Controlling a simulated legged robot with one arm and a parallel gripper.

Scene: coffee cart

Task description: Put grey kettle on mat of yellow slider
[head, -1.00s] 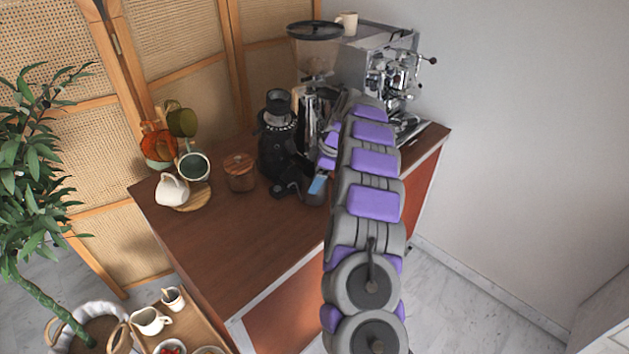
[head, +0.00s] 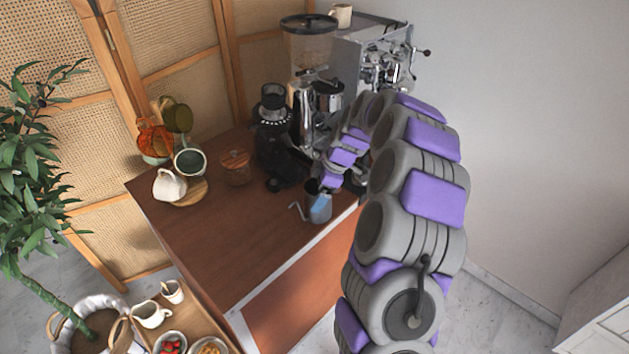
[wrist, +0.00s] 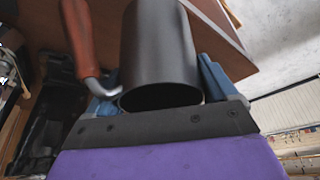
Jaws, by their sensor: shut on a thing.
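The grey kettle (head: 313,214) is at my gripper's tips near the right front part of the wooden counter, with a thin curved part sticking out to its left. My gripper (head: 321,204) is shut on it, and a blue fingertip covers part of its side. In the wrist view the kettle is a dark grey, open cylinder (wrist: 160,50) between the blue fingers of my gripper (wrist: 160,90). A reddish-brown handle with a metal end (wrist: 82,40) shows beside it. I cannot tell whether the kettle touches the counter. I cannot make out a yellow slider or its mat.
A black grinder (head: 275,140) and a silver espresso machine (head: 370,60) stand at the back. A wooden-lidded jar (head: 236,168), a white jug (head: 168,186) and a green cup (head: 190,162) stand left. The counter's front left (head: 230,240) is clear.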

